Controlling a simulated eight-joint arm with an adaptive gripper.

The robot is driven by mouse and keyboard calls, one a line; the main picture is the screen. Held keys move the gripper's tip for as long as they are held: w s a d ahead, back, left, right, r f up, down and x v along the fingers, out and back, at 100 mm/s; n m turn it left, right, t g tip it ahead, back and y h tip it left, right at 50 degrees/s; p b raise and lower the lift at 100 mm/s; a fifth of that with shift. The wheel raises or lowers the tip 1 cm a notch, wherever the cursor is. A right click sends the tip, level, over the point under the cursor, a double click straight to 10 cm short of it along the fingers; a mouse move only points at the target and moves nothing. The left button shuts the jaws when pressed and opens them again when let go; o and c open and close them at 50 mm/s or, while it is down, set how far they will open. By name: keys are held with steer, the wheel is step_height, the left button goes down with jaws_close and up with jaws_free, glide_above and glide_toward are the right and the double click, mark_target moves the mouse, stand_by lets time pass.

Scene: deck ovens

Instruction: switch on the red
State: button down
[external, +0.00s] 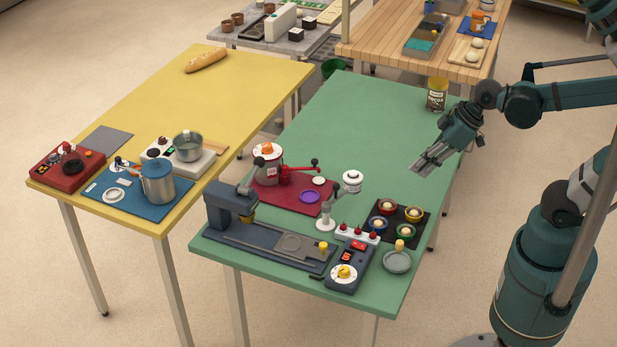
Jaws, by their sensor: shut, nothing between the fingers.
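Several red things are in view. A red box-shaped unit (67,169) with a dark round top part stands at the front left corner of the yellow table. A red and grey machine (268,166) with an orange knob and a lever stands on a red mat (292,205) on the green table. A white strip (357,234) with several red knobs stands near the front of the green table. Whether any of them is on cannot be told. My gripper (424,163) is shut and empty above the right side of the green table, apart from all of these.
A dark blue press (230,203), a control box (349,267) with a yellow dial, a white stand (326,219) and a black tray (402,238) of small pots crowd the green table's front. A tin (437,95) stands behind my gripper. The green table's far half (345,120) is clear.

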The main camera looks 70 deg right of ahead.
steer(key=w+a+f+n+g+y+p, duration=0.2)
steer(key=w+a+n+y, duration=0.5)
steer(key=a+n, duration=0.5)
steer(key=shift+w+f+n+g+p, duration=0.15)
steer(key=shift+f+n+g+p, duration=0.35)
steer(key=shift+n, duration=1.3)
steer(key=b, duration=0.3)
glide_above(359, 243)
steer(key=s, duration=0.2)
steer(key=f, duration=0.6)
steer(key=shift+w+a+f, duration=0.1)
steer(key=shift+w+f, duration=0.1)
steer(key=shift+f, duration=0.2)
steer(key=shift+w+f+b, duration=0.25)
steer(key=shift+w+f, duration=0.1)
steer(key=shift+f, duration=0.55)
steer(key=shift+w+f+b, duration=0.2)
steer(key=shift+w+f, duration=0.15)
steer(key=shift+f, duration=0.55)
